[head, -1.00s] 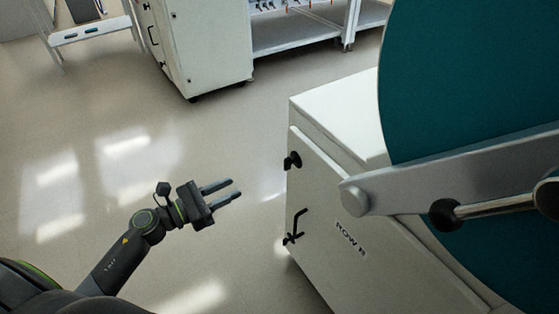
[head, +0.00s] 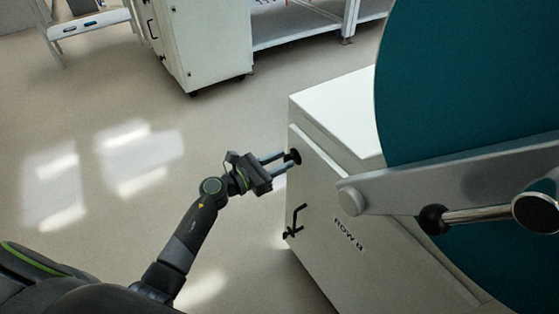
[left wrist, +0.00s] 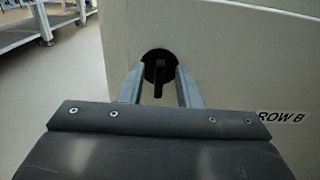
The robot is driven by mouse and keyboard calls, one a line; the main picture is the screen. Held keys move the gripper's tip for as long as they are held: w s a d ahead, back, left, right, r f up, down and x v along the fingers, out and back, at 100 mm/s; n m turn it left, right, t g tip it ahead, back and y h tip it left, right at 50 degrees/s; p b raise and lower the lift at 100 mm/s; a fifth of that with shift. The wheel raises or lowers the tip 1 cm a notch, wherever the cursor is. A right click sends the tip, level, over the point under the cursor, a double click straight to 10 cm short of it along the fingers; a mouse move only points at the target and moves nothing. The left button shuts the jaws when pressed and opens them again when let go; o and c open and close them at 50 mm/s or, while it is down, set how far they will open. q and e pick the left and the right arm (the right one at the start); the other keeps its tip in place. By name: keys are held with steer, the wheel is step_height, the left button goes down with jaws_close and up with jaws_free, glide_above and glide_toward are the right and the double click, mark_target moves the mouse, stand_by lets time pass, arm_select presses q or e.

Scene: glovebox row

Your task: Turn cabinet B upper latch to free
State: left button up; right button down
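The cabinet marked ROW B (head: 345,235) stands at the right in the head view. Its upper latch, a black knob (head: 294,156), sits near the top corner of the door. In the left wrist view the latch (left wrist: 158,68) is a round black base with an upright handle. My left gripper (head: 279,162) is open, its two fingers pointing at the latch. In the wrist view the fingers (left wrist: 158,88) lie on either side of the latch handle; I cannot tell whether they touch it. My right gripper is not in view.
A black door handle (head: 295,220) is lower on the same door. A large teal disc (head: 460,80) with a grey arm (head: 440,178) and knobbed lever (head: 470,216) fills the right. Another white cabinet (head: 200,45) and a bench stand behind. The floor at left is clear.

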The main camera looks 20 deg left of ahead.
arm_select(q)
steer(key=shift+c, duration=0.4)
jaws_close()
